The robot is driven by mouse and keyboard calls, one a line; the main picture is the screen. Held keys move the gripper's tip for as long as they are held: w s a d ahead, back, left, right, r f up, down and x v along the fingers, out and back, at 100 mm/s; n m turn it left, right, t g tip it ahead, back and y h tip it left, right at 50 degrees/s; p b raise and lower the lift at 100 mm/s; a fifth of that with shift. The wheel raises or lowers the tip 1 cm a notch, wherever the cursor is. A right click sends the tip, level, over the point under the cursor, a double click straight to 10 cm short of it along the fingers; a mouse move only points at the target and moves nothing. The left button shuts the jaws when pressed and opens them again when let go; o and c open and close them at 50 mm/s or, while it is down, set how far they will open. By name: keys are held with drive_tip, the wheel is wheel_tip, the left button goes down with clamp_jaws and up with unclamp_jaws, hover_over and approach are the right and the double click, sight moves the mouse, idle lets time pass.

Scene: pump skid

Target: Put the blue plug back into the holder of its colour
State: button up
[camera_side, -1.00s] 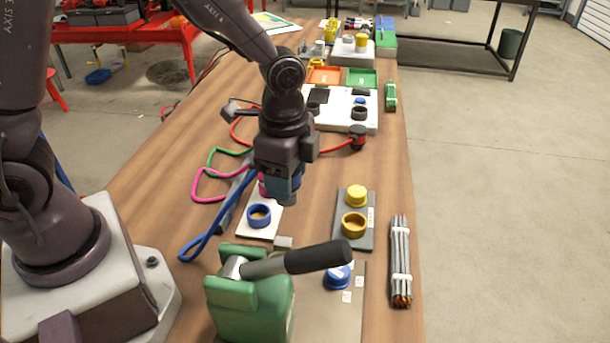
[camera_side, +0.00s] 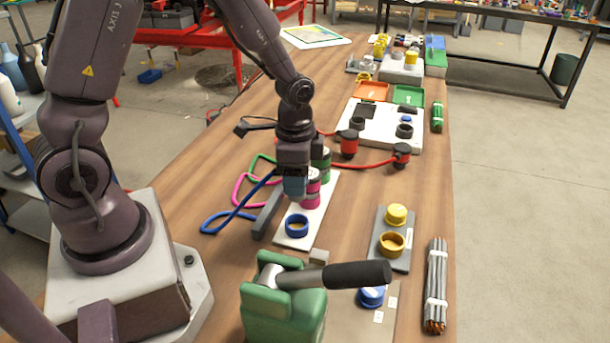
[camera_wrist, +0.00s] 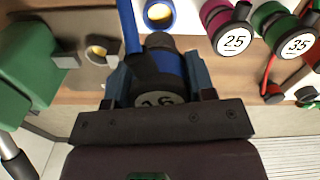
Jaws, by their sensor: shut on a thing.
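My gripper (camera_side: 294,190) is shut on the blue plug (camera_wrist: 172,65), which is marked 16 and trails a blue cable (camera_side: 237,212). In the side view the gripper hides most of the plug. The blue holder (camera_side: 297,226) is an empty ring at the near end of a white plate (camera_side: 283,240). It also shows at the top of the wrist view (camera_wrist: 158,14), beyond the plug. My gripper is above the plate's left edge, behind the blue holder in the side view. The plug is apart from the ring.
A pink plug (camera_wrist: 228,30) marked 25 and a green plug (camera_wrist: 290,38) marked 35 stand along the same plate. A green vise (camera_side: 283,305) with a black handle is in front. A grey plate with a yellow ring (camera_side: 391,243) lies right. Bare tabletop separates the plates.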

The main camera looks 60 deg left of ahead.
drive_tip(key=shift+f, duration=2.5)
drive_tip(key=shift+f, duration=1.7)
drive_tip(key=o, duration=1.1)
wheel_tip(320, 180, up, 13)
